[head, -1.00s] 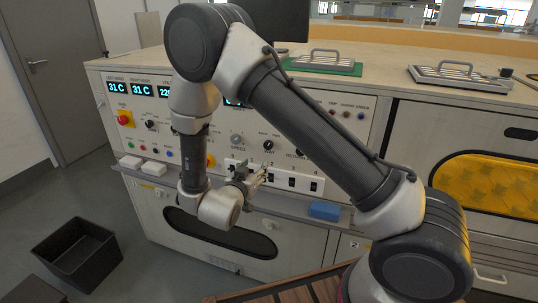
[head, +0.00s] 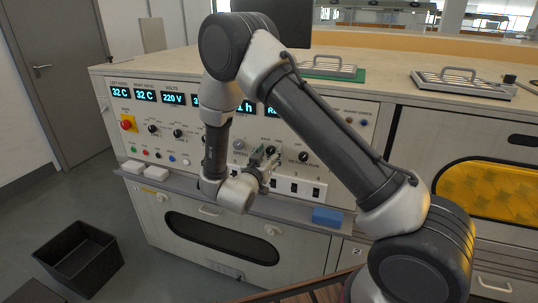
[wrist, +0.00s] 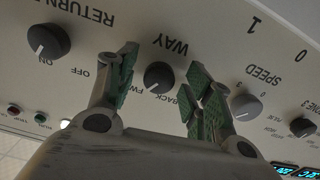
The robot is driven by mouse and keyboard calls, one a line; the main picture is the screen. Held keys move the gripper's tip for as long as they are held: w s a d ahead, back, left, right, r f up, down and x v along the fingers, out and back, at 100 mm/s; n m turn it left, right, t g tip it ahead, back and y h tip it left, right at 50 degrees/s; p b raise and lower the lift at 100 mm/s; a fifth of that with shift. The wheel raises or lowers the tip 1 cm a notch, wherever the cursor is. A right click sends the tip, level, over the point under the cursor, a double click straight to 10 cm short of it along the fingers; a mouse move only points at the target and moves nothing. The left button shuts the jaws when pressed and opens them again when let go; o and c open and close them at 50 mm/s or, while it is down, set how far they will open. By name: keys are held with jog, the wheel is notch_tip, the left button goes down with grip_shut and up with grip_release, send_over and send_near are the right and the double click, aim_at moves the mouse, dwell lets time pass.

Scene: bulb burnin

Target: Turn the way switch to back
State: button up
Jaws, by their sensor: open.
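The way switch (wrist: 158,76) is a dark round knob on the cream panel, upside down in the wrist view, under the WAY label. Its pale mark seems to point toward the FWD label; the BACK label lies beside it, partly covered by a finger. My gripper (wrist: 163,85) is open, with one green-padded finger on each side of the knob. I cannot tell whether the pads touch it. In the head view, my gripper (head: 267,163) is in front of the panel, at the way switch (head: 272,151), which it partly hides.
The return knob (wrist: 48,42) and the speed knob (wrist: 245,107) flank the way switch closely. Below it in the head view are a row of rocker switches (head: 296,187) and a ledge with a blue block (head: 327,216). A black bin (head: 80,257) stands on the floor.

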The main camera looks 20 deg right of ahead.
jog(key=c, duration=1)
jog(key=shift+n, duration=0.3)
jog(key=n, duration=1.1)
jog(key=shift+r, duration=0.1)
jog(key=shift+n, duration=0.3)
jog(key=o, duration=1)
